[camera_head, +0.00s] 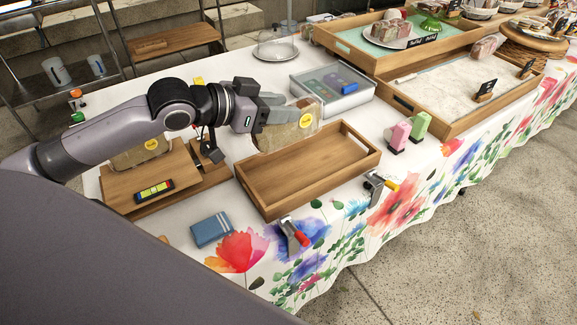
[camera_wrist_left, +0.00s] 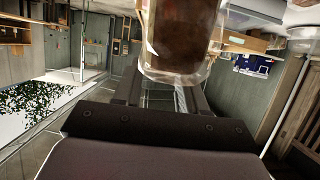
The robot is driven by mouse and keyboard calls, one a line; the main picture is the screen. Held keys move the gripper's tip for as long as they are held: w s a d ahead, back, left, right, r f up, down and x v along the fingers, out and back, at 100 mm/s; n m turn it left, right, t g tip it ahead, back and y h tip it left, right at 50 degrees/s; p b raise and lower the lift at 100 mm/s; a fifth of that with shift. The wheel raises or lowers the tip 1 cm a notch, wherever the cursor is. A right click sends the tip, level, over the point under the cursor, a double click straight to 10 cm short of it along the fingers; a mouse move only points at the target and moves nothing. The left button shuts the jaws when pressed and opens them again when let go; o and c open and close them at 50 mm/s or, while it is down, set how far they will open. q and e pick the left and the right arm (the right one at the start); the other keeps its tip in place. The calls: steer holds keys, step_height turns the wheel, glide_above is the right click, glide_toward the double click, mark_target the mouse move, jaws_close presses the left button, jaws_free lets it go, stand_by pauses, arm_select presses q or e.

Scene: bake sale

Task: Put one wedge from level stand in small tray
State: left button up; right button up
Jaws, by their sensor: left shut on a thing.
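My left gripper (camera_head: 298,108) is shut on a wrapped wedge (camera_head: 284,134) with a round yellow sticker. It holds the wedge over the back left edge of the small wooden tray (camera_head: 305,175). The tray looks empty. In the left wrist view the wedge (camera_wrist_left: 182,35) shows brown inside clear wrap between the fingers. The wooden level stand (camera_head: 118,190) is left of the tray, with a yellow-green spirit level (camera_head: 154,190) at its front. Another wedge (camera_head: 140,153) rests on the stand, partly hidden by my left arm. My right gripper is out of view.
A clear-lidded box (camera_head: 332,85) is behind the tray. Pink (camera_head: 398,135) and green (camera_head: 420,126) items stand to its right. Clamps (camera_head: 294,236) (camera_head: 378,185) grip the table's front edge, and a blue cloth-like item (camera_head: 211,230) lies front left. Larger wooden trays (camera_head: 440,120) fill the right.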

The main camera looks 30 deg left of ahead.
arm_select(q)
step_height(320, 180, down, 15)
steer(key=shift+f+b, duration=0.1)
steer(key=shift+b, duration=0.8)
steer(key=o, duration=0.7)
